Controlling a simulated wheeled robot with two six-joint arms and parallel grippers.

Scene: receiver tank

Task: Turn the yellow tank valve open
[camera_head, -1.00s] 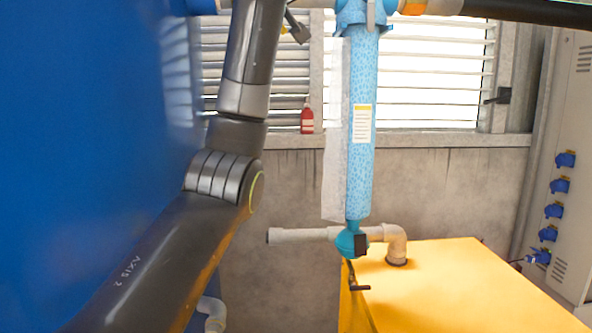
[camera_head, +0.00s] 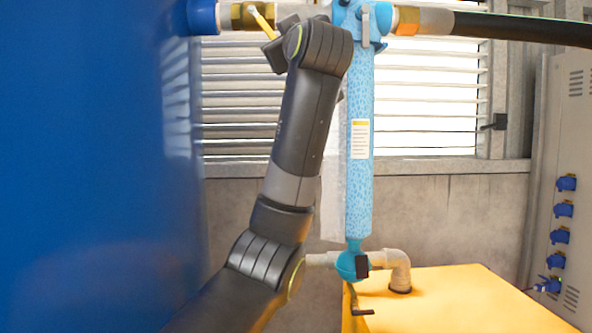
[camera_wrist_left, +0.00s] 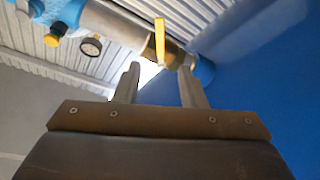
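The yellow valve lever (camera_head: 263,22) sits on a brass valve body (camera_head: 240,17) beside the blue tank (camera_head: 80,170), at the top of the head view. It slants down to the right there. In the left wrist view the lever (camera_wrist_left: 160,40) hangs across the brass body, just beyond the gap between my fingertips. My left gripper (camera_wrist_left: 159,69) is open and empty, pointing up at the valve, and I see no contact with the lever. In the head view the fingers are largely hidden behind my left wrist. My right gripper is not in view.
A pipe with a pressure gauge (camera_wrist_left: 91,47) runs from the valve to a light-blue filter column (camera_head: 359,190), close right of my left arm. A yellow box (camera_head: 450,300) stands below. A grey cabinet (camera_head: 565,120) is at the right. The tank wall is close on the left.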

